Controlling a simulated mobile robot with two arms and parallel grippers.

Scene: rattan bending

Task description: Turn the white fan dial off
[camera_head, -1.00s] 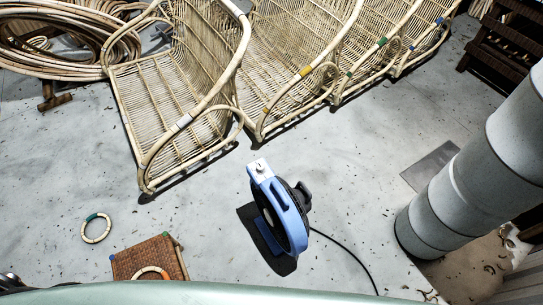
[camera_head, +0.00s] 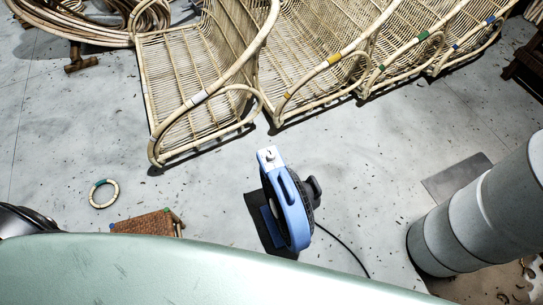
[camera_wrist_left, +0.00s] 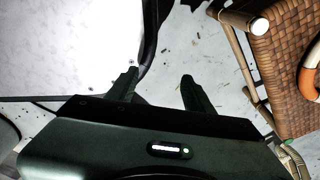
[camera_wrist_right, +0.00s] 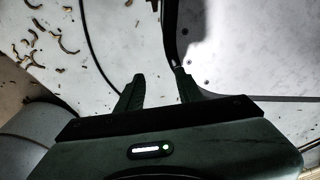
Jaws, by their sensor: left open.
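The blue fan (camera_head: 293,215) stands on the floor in the head view, with a black rear part on its right side. My left gripper (camera_wrist_left: 160,82) is open and empty in the left wrist view, above the floor near a woven stool. My right gripper (camera_wrist_right: 158,78) has its fingers apart with nothing between them in the right wrist view. Neither gripper shows in the head view, and both are away from the fan.
Rattan chairs (camera_head: 200,95) stand in a row behind the fan. A woven stool (camera_head: 146,224) and a ring (camera_head: 103,194) are at the left. A thick grey column (camera_head: 470,220) stands at the right. The fan's black cord (camera_head: 345,247) trails right. Open floor surrounds the fan.

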